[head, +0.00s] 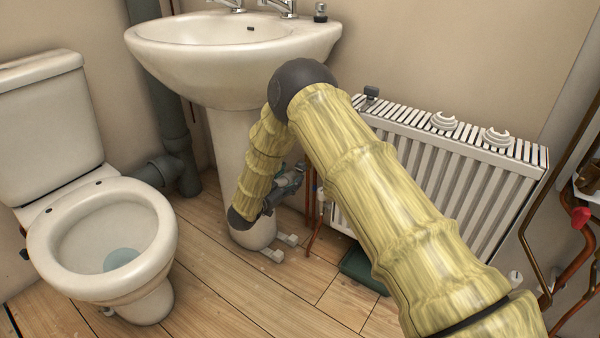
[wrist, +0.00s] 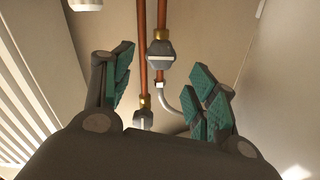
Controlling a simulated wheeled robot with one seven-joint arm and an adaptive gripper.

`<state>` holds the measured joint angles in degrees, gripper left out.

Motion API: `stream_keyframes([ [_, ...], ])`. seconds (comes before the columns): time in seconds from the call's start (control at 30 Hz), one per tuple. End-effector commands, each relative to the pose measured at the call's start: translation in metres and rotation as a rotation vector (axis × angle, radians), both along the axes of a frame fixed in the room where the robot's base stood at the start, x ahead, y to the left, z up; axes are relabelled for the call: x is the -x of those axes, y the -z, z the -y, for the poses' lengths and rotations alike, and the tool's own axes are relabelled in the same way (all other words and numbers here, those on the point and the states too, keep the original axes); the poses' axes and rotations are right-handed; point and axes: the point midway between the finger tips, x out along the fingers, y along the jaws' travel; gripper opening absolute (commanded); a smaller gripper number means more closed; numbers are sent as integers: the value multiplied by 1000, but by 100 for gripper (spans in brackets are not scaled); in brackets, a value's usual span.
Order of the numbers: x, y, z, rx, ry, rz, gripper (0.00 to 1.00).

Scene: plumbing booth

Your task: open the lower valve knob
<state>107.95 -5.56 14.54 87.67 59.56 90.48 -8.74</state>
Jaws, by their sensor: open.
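In the wrist view my gripper (wrist: 168,82) is open, with teal pads on both sides and nothing held. Between and beyond the fingers are two copper pipes (wrist: 140,25) with grey, faceted valve knobs. One knob (wrist: 159,48) is higher in the picture; the other (wrist: 143,118) is lower, partly hidden behind my gripper body. I cannot tell which is the lower one in the room. In the head view my gripper (head: 297,178) is beside the sink pedestal, near a copper pipe (head: 315,240); my arm hides most of the valves. No contact is visible.
The pedestal (head: 250,232) is close to the gripper's left, the white radiator (head: 455,180) to its right. Small white fittings (head: 288,239) and a dark green box (head: 360,270) lie on the floor. The toilet (head: 100,240) is left; more pipes with a red handle (head: 580,217) are far right.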

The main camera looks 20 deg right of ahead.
Motion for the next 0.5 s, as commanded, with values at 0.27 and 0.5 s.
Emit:
stream_keyframes([
  [0.27,-27,4,36,0,1,1,58],
  [0.5,-39,1,50,-1,0,0,58],
])
